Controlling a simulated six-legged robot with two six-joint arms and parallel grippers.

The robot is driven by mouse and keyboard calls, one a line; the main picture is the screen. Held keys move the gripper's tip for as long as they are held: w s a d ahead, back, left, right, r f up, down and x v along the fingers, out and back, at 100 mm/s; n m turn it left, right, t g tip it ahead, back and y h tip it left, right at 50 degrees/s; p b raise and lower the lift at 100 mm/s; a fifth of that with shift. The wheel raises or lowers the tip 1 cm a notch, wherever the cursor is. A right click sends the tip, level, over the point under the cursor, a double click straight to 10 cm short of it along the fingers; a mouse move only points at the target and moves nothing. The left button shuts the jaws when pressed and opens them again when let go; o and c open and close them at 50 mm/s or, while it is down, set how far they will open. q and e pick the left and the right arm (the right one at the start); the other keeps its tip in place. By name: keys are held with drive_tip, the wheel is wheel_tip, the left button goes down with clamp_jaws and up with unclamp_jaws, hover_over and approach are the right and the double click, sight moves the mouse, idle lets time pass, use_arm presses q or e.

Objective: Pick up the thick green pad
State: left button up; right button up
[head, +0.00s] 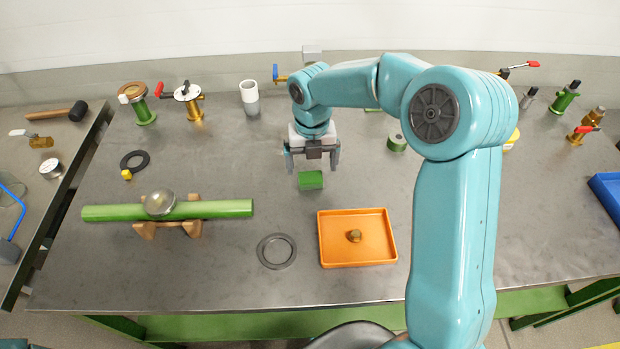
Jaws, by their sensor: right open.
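The thick green pad (311,180) is a small green block lying on the grey metal table, a little above the orange tray in the picture. My right gripper (313,164) points down over it, with its two dark fingers apart. The fingertips show just above and to either side of the pad in the picture. Nothing is held between them. I cannot tell how high the fingertips are above the table. My left gripper is not in view.
An orange tray (328,256) holds a small brass part (354,236). A flat grey ring (262,250) lies left of it. A green pipe (226,209) rests on wooden supports at left. Valves and a white cup (249,92) stand along the back.

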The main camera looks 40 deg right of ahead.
sight(311, 178)
drive_tip(key=shift+s+f, duration=0.1)
drive_tip(key=shift+f, duration=0.5)
drive_tip(key=f, duration=0.4)
drive_tip(key=shift+w+f+p, duration=0.2)
drive_tip(key=shift+w+p, duration=0.1)
drive_tip(key=shift+w, duration=0.05)
drive_tip(key=shift+s, duration=0.1)
drive_tip(key=c, duration=1.1)
